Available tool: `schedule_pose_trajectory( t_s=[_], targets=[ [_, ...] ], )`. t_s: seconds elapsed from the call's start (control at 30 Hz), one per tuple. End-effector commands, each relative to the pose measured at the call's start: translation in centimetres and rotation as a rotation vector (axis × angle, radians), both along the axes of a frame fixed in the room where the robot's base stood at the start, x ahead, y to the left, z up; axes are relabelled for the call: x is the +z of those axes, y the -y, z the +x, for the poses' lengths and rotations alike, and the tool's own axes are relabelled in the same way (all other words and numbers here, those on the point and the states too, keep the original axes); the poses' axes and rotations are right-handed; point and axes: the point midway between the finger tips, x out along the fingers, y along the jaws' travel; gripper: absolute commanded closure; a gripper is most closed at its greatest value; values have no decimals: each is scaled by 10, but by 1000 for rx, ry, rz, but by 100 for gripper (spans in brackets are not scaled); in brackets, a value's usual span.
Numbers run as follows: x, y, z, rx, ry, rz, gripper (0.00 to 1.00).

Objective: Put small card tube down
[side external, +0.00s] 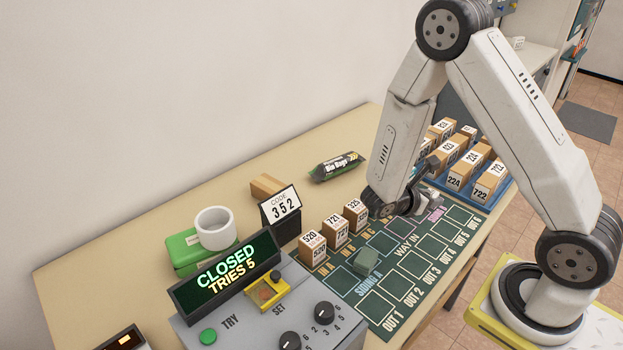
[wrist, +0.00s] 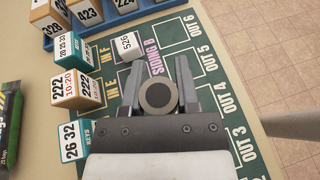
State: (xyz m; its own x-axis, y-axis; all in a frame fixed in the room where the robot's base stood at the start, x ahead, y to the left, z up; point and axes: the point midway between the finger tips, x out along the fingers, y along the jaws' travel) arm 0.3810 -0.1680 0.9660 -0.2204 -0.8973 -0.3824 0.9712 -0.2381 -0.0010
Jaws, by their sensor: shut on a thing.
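In the side view my gripper (side external: 405,203) is low over the far part of the green mat (side external: 415,290); the tube is hard to make out there. In the wrist view the tube appears over the mat near the SIDING B label. I cannot tell whether its lower end touches the mat.
Parcels (side external: 312,250) line the mat's IN side; more (wrist: 75,88) are close left of my gripper in the wrist view. A blue tray (side external: 510,190) of parcels stands beyond. A grey-green block (side external: 367,262) sits by SIDING A. OUT squares near my gripper look clear.

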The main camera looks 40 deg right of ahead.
Motion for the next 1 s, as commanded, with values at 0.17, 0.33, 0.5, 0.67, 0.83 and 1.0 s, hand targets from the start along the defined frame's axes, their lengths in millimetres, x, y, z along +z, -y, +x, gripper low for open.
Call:
schedule_pose_trajectory(
  t_s=[0.17,0.33,0.5,0.67,0.83,1.0],
  targets=[
    [0,-1,10,72,1,0,100],
    [0,-1,12,87,0,0,100],
    [-4,-1,12,85,1,0,100],
    [-16,-1,11,85,-3,1,100],
    [-32,-1,11,84,-2,1,100],
    [-43,-1,12,85,-1,0,100]
  ],
)
